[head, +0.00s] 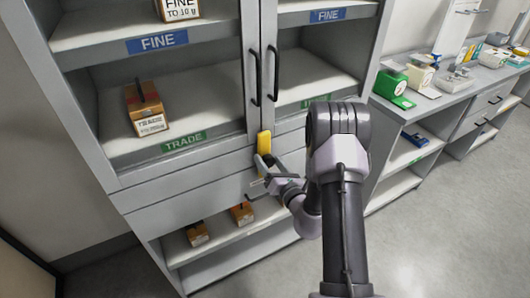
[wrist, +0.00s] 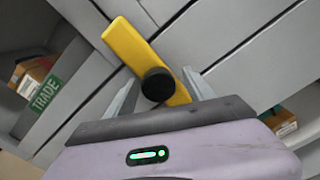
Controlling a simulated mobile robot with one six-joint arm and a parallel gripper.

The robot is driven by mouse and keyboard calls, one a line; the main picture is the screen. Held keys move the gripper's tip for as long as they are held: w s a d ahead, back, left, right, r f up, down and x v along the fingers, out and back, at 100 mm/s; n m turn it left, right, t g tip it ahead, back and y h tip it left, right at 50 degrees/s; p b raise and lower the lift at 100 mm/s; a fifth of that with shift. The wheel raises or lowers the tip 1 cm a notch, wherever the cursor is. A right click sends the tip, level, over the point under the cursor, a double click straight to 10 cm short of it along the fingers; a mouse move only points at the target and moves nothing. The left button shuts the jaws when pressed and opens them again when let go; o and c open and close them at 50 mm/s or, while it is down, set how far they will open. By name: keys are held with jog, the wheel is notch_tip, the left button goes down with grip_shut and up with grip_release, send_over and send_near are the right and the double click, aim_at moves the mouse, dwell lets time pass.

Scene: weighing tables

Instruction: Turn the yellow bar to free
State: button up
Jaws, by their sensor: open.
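The yellow bar (head: 264,141) is mounted on the grey cabinet front, just below where the two upper doors meet. It stands about upright in the head view. In the wrist view the yellow bar (wrist: 138,55) runs slantwise, with a round black knob (wrist: 158,84) near its lower end. My gripper (head: 264,172) is at the lower part of the bar. In the wrist view my gripper (wrist: 160,88) is open, with one finger on each side of the bar's knob end. I cannot tell whether either finger touches it.
Two black door handles (head: 254,78) rise above the bar. A counter (head: 413,110) with scales runs along the right. The floor (head: 450,225) at right is clear.

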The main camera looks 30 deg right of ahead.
jog(key=shift+w, duration=0.25)
jog(key=shift+s+a+r, duration=0.1)
jog(key=shift+c, duration=1.4)
grip_shut()
